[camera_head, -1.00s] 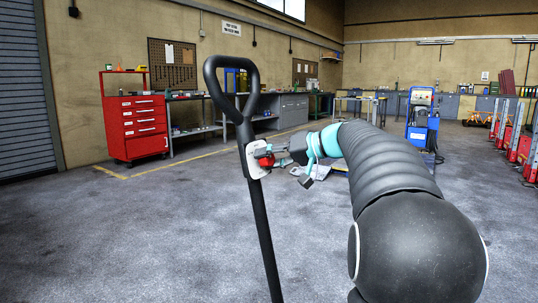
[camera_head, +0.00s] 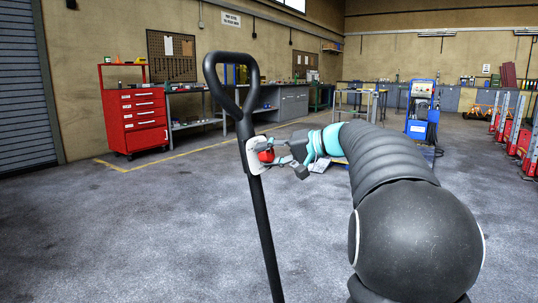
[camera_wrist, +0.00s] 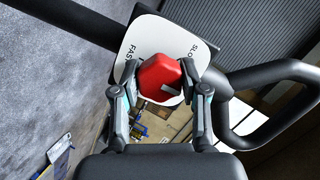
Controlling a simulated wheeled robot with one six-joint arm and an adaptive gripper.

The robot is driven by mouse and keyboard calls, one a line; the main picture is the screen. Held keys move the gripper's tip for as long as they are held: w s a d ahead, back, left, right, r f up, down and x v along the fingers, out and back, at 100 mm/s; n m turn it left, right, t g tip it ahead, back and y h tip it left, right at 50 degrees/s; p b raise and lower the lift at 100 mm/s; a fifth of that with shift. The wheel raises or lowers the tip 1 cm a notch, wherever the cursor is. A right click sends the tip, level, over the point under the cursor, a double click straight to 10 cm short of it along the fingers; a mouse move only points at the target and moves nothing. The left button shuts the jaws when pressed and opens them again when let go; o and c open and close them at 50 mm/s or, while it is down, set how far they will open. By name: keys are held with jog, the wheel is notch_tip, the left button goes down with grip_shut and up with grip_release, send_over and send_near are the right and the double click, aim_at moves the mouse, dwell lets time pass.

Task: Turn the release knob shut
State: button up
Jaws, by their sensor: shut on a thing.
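The red release knob (camera_head: 266,156) sits on a white plate (camera_head: 254,148) on the black jack handle (camera_head: 262,225), below its loop grip. In the wrist view the knob (camera_wrist: 160,77) is a faceted red block with a grey mark on its lower right face. The white plate (camera_wrist: 150,28) behind it reads "FAST" at left and "SLO…" at right, the rest hidden. My gripper (camera_wrist: 160,98) has one finger on each side of the knob and is shut on it. In the head view my gripper (camera_head: 276,152) reaches the knob from the right.
A red tool cabinet (camera_head: 136,120) stands at the back left beside workbenches. A blue machine (camera_head: 422,112) stands at the back right, with red jacks (camera_head: 530,150) along the right edge. The grey floor around the handle is clear.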

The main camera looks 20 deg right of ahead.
jog(key=o, duration=1.1)
jog(key=shift+d, duration=0.1)
jog(key=shift+o, duration=0.2)
jog(key=v, duration=1.2)
